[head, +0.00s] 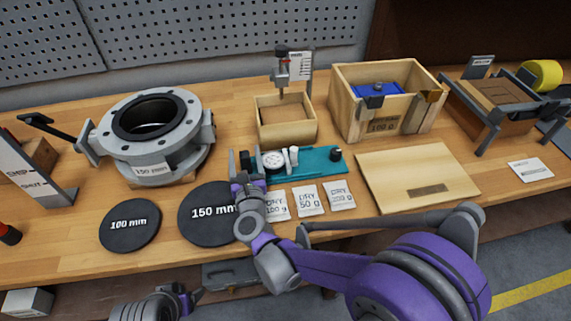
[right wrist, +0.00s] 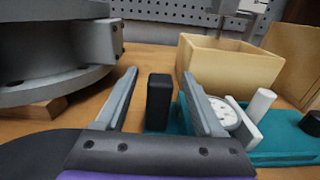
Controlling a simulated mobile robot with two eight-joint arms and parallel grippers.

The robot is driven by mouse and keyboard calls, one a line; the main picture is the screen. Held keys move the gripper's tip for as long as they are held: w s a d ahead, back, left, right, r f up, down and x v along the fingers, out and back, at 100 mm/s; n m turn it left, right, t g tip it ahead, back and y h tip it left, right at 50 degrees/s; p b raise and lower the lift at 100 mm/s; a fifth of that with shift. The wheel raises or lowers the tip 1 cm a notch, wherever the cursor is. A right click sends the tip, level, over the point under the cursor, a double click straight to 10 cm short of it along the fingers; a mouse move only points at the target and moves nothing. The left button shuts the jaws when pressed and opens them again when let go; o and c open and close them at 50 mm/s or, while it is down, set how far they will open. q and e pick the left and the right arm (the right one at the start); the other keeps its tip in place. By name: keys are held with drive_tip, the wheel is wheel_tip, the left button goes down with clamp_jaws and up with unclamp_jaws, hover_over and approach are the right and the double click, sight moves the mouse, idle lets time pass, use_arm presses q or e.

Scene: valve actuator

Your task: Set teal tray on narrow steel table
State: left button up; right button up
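The teal tray (head: 318,160) lies on the wooden bench, below the small open wooden box. It carries a white round dial, white upright parts and a black knob; it also shows in the right wrist view (right wrist: 285,143). My right gripper (head: 243,168) is at the tray's left end. In the right wrist view its fingers (right wrist: 159,88) are open on either side of a black upright block (right wrist: 160,100), with gaps visible. My left gripper (head: 188,298) is low at the bottom edge, and its fingers are unclear. I cannot identify a narrow steel table.
A grey flanged valve (head: 150,135) stands left of the tray. Black discs (head: 130,226) and small DRY packets (head: 311,200) lie in front. A wooden box (head: 345,115) stands behind right, with a flat wooden board (head: 415,175) right of the tray. A pegboard (head: 200,30) closes the back.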

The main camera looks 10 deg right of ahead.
clamp_jaws()
idle(1.3)
